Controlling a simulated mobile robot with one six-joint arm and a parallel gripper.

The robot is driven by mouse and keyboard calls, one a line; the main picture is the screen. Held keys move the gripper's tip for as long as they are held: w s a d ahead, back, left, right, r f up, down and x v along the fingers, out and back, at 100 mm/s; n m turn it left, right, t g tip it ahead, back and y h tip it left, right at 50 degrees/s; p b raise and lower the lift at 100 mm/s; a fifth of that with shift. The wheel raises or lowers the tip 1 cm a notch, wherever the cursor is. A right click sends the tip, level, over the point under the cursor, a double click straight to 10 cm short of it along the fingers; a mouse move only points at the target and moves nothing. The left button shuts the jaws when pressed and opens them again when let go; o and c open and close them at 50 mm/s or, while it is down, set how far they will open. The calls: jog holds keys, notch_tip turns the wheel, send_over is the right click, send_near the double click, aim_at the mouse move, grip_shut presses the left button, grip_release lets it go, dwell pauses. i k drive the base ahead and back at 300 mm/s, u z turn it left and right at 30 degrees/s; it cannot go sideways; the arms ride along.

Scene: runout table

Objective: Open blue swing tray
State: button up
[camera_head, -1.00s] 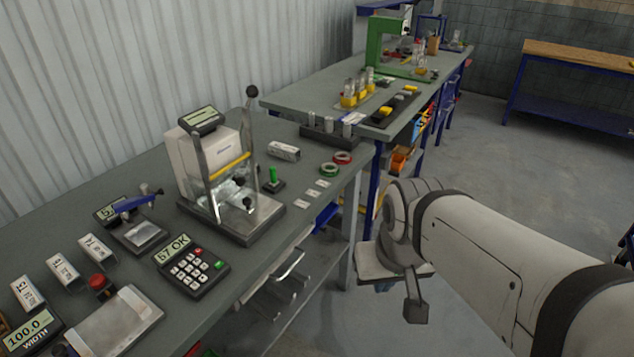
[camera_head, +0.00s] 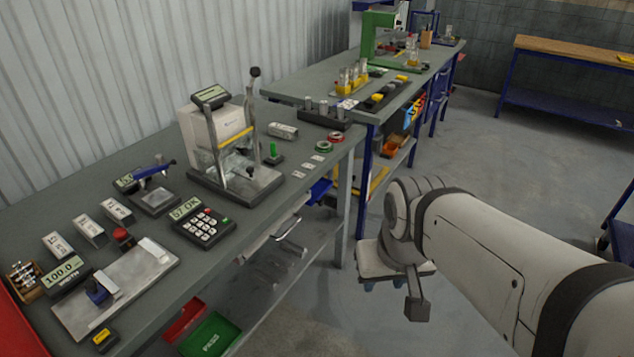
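A blue tray-like piece (camera_head: 319,192) shows under the edge of the near workbench, close to the bench leg. Only part of it is visible, and I cannot tell for sure that it is the swing tray or how far out it stands. My gripper (camera_head: 417,308) hangs at the end of my white arm over the floor, right of the bench. It is apart from the blue piece, lower and to the right. One dark finger shows; its opening is hidden. No held object is visible.
The near workbench (camera_head: 95,180) carries a test press (camera_head: 233,150), a keypad (camera_head: 203,223) and gauges. Red (camera_head: 185,320) and green (camera_head: 210,335) bins sit below its front edge. A second bench (camera_head: 300,82) stands behind. Open floor (camera_head: 480,160) lies to the right.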

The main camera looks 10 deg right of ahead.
aim_at(319, 188)
jog(key=u, duration=0.4)
jog(key=i, duration=0.75)
jog(key=z, duration=0.45)
jog(key=i, duration=0.65)
jog(key=z, duration=0.05)
